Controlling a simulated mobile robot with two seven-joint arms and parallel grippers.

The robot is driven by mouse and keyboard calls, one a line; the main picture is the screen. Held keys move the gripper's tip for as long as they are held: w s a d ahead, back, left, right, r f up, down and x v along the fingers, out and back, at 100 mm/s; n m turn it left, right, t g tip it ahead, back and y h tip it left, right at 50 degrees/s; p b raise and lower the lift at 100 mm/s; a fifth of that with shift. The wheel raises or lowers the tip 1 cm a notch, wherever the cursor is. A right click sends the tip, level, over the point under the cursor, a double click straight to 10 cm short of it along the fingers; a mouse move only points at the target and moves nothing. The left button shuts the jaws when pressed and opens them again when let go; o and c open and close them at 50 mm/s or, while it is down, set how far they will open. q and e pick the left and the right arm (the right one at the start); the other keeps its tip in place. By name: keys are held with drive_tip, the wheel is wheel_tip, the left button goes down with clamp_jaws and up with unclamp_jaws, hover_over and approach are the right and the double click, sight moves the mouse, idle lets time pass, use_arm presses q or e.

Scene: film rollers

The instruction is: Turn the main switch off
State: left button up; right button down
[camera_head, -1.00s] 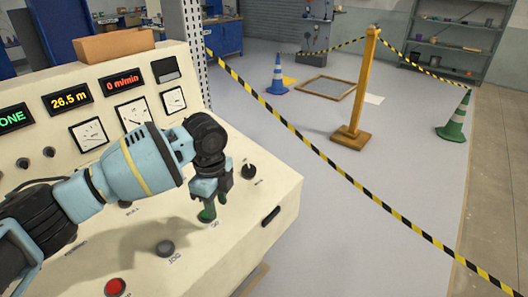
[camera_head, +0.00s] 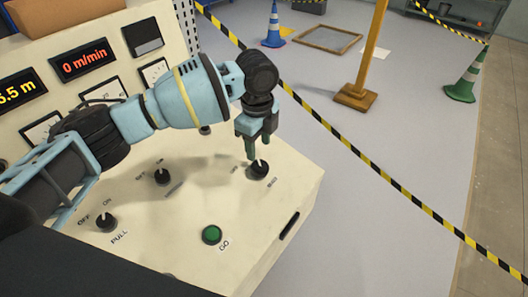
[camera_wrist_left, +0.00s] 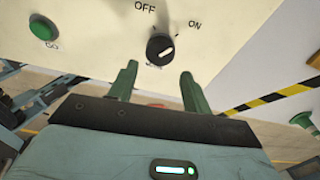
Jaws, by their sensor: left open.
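The main switch (camera_head: 259,170) is a round black knob at the right end of the cream control panel (camera_head: 190,245). It also shows in the left wrist view (camera_wrist_left: 159,51), with OFF at its upper left and ON at its upper right. Its white pointer line tilts up to the right, toward ON. My left gripper (camera_head: 259,148) is open and empty, with green fingers pointing down at the knob. In the left wrist view the fingertips (camera_wrist_left: 158,71) are spread below the knob, apart from it. My right gripper is out of view.
A green GO button (camera_head: 211,234) sits on the panel in front of the knob. Other black knobs, including the PULL knob (camera_head: 106,222), are to the left. Dials and red and yellow displays line the upright panel. Striped barrier tape (camera_head: 370,165) runs beyond the panel.

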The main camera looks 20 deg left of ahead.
sight(260, 165)
use_arm(q)
drive_tip(key=shift+o, duration=1.2)
drive_tip(key=shift+w, duration=0.1)
drive_tip(key=shift+o, duration=0.6)
drive_tip(key=shift+f, duration=0.2)
wheel_tip(260, 165, down, 7)
drive_tip(key=shift+d+f, duration=0.1)
drive_tip(key=shift+f, duration=0.05)
drive_tip(key=c, duration=1)
